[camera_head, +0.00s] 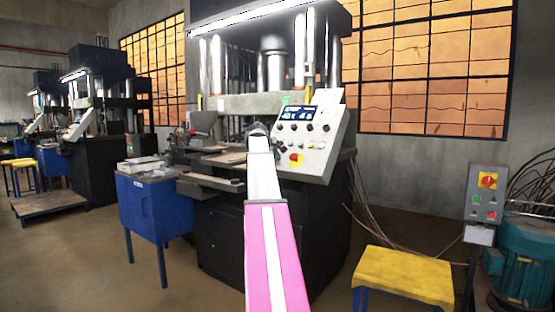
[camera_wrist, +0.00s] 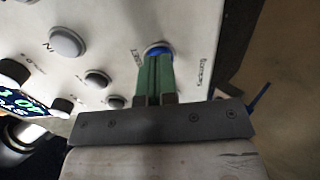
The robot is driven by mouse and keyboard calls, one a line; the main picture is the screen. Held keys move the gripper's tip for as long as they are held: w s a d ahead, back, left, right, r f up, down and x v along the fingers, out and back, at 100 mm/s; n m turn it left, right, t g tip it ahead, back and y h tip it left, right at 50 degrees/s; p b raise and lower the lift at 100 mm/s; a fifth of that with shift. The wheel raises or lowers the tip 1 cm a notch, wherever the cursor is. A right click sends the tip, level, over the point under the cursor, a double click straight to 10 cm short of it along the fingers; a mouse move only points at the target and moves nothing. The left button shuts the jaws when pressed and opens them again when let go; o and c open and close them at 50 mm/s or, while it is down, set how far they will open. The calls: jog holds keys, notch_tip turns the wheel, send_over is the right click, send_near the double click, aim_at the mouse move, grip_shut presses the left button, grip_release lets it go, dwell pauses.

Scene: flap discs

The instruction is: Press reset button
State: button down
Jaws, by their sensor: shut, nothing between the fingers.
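The pale control panel (camera_head: 316,152) stands on the front of the press in the head view, with a lit screen (camera_head: 297,113), dark knobs and a red-and-yellow stop button (camera_head: 296,159). In the wrist view a round blue button (camera_wrist: 157,46) sits on the panel, with a small label that seems to read "RESET" to its left. My gripper (camera_wrist: 157,58) is shut, its two green fingers together and empty. The fingertips lie over the blue button and hide part of it. I cannot tell whether they touch it. In the head view my arm hides the fingers.
Grey buttons (camera_wrist: 66,41) and the screen (camera_wrist: 22,100) lie left of my fingers in the wrist view. A blue cabinet (camera_head: 150,208) stands left of the press. A yellow stool (camera_head: 403,275) and a switch box (camera_head: 485,193) stand at the right. Cables hang beside the press.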

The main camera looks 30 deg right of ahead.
jog(key=shift+w+d+f, duration=0.1)
jog(key=shift+d+f, duration=0.15)
dwell(0.5)
jog(key=shift+a+r, duration=0.1)
jog(key=v, duration=0.7)
jog(key=shift+a+r, duration=0.25)
jog(key=shift+a, duration=0.05)
dwell(0.6)
dwell(0.3)
jog(key=s+a+f+y, duration=0.1)
jog(key=a+f+y, duration=0.1)
jog(key=a+f, duration=0.75)
jog(key=s+a+f+m+y, duration=0.1)
jog(key=a+f, duration=0.4)
jog(key=f, duration=1)
jog(key=s+a+f+y, duration=0.1)
jog(key=a+f+y, duration=0.1)
jog(key=a+f, duration=0.75)
jog(key=s+a+f+m+g+y, duration=0.1)
jog(key=s+a+f+g+y, duration=0.1)
jog(key=s+a+f, duration=0.7)
jog(key=s+a+f+m+g+y, duration=0.2)
jog(key=s+a+f, duration=0.7)
jog(key=f, duration=0.9)
jog(key=s, duration=0.3)
jog(key=shift+a, duration=0.35)
